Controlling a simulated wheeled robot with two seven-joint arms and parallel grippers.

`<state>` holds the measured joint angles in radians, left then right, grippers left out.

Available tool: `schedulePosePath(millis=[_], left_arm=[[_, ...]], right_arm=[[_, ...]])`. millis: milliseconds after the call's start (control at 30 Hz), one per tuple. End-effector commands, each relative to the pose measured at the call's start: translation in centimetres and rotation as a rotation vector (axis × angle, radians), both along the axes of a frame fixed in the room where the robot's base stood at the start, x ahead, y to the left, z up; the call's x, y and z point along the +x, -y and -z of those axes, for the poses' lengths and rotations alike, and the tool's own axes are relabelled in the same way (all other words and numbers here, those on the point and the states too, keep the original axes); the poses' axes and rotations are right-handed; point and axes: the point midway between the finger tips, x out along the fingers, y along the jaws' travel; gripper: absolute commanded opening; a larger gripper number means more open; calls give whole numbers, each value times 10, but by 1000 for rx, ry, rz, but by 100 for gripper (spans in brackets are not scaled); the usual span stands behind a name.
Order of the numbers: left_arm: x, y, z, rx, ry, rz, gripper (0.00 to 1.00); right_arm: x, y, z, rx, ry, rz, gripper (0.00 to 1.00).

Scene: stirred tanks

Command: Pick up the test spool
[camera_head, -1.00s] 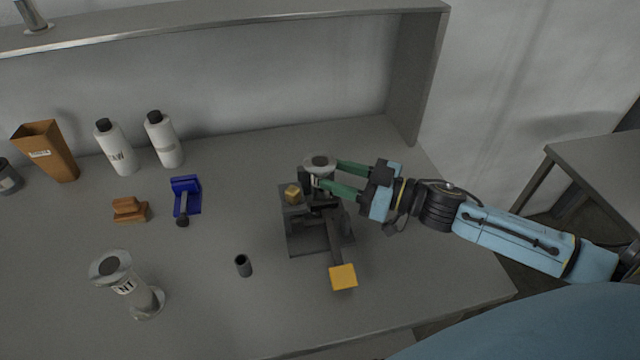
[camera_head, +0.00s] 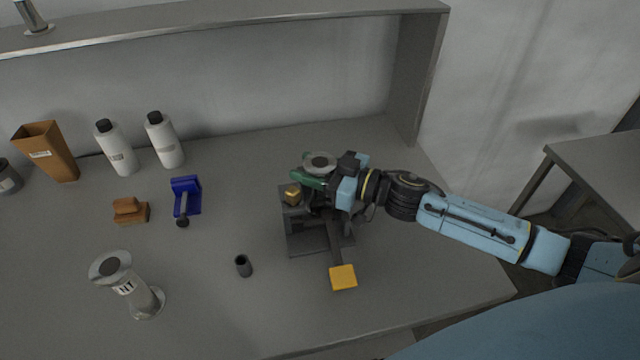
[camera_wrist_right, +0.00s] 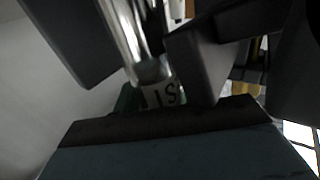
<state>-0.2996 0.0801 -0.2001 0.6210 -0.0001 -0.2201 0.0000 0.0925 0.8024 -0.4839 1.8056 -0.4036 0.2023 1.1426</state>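In the right wrist view a shiny metal body (camera_wrist_right: 150,68) with a partly visible label lies between the fingers. The fingers look apart; contact with the spool cannot be made out. My left gripper is out of view.
A yellow pad (camera_head: 342,277) on a lever sticks out of the fixture's front. A small dark cup (camera_head: 243,265), a blue clamp-like item (camera_head: 187,196), brown blocks (camera_head: 131,211), white bottles (camera_head: 164,140) and an orange bin (camera_head: 47,151) stand to the left. The table's front right is clear.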

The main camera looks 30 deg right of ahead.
Motion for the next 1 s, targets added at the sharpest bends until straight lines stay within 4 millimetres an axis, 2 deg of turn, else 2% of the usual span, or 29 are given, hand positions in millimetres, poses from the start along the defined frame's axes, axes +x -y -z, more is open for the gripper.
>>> schedulePosePath(millis=[33,267,533,667,833,1000], left_arm=[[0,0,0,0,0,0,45],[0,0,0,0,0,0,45],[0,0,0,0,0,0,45],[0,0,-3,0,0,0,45],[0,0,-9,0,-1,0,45],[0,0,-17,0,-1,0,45]], right_arm=[[0,0,0,0,0,0,35],[0,0,0,0,0,0,5],[0,0,-2,0,1,0,5],[0,1,-10,-1,3,-1,5],[0,1,-32,-3,4,-1,5],[0,1,-65,-4,6,-2,5]])
